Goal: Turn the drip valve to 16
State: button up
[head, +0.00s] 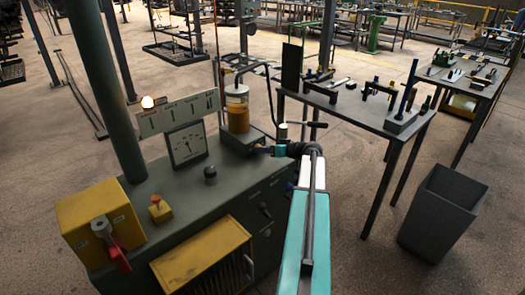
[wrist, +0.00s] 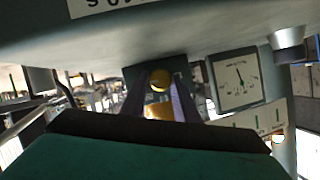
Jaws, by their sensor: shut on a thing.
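The oiler is a clear jar of amber oil (head: 238,110) on a dark block on top of the grey-green machine (head: 185,205). My gripper (head: 258,149) reaches in from the right to the side of that block, below the jar. In the wrist view a round brass knob (wrist: 160,79), which looks like the drip valve, sits against the dark block. My gripper (wrist: 158,104) has its fingers on either side of the knob, shut on it. In the head view the fingers hide the knob. I cannot read any valve scale or number.
A dial gauge (head: 188,144) and a lit lamp (head: 147,102) stand left of the oiler. A yellow box with a red-handled switch (head: 112,245) is at the machine's left end. A workbench (head: 360,108) and a dark bin (head: 443,213) stand to the right.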

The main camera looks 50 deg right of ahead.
dwell(0.6)
jog(key=o, duration=1.1)
jog(key=shift+c, duration=0.2)
jog(key=b+v, duration=0.2)
jog(key=v, duration=1.1)
jog(key=shift+s+r+b, duration=0.15)
jog(key=shift+s+b, duration=0.15)
jog(key=shift+s, duration=0.05)
jog(key=shift+d, duration=0.1)
